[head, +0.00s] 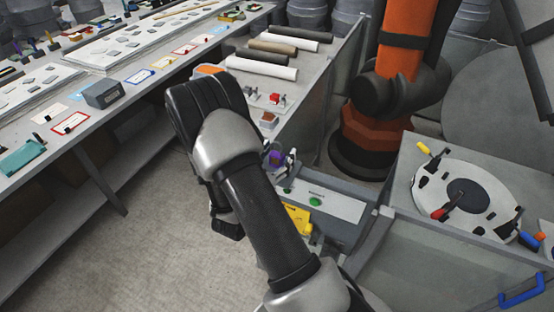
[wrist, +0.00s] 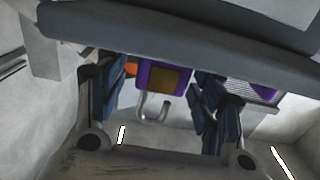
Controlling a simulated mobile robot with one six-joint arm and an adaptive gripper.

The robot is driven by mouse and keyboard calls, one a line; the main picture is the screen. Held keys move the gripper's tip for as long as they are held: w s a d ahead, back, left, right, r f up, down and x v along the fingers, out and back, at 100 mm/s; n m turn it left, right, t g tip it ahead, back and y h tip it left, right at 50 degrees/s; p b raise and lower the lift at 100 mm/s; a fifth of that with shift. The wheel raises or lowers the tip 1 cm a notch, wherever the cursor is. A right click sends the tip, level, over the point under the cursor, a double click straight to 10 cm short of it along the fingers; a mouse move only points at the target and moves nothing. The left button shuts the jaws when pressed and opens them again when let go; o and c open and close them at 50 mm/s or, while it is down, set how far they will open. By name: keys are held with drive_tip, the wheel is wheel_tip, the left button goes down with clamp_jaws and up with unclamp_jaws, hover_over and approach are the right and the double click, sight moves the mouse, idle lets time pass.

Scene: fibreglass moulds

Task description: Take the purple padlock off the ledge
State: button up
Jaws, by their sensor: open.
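The purple padlock (wrist: 150,76) with a brownish front panel shows in the wrist view, at the edge of the grey ledge (wrist: 190,40). Its silver shackle points down in the picture. My gripper (wrist: 162,82) is open, with one dark blue-padded finger on each side of the padlock. A gap shows on the left; the right finger is very close, and I cannot tell if it touches. In the head view a small purple thing (head: 276,158) shows beside my arm, which hides my fingers there.
Another purple thing (wrist: 264,91) lies right of the right finger, and an orange thing (wrist: 130,66) is behind the left one. A grey panel with a green button (head: 315,201) and a yellow item (head: 297,218) are close to my arm. Open floor (head: 110,245) lies left.

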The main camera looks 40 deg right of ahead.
drive_tip(key=shift+c, duration=0.3)
drive_tip(key=c, duration=1.2)
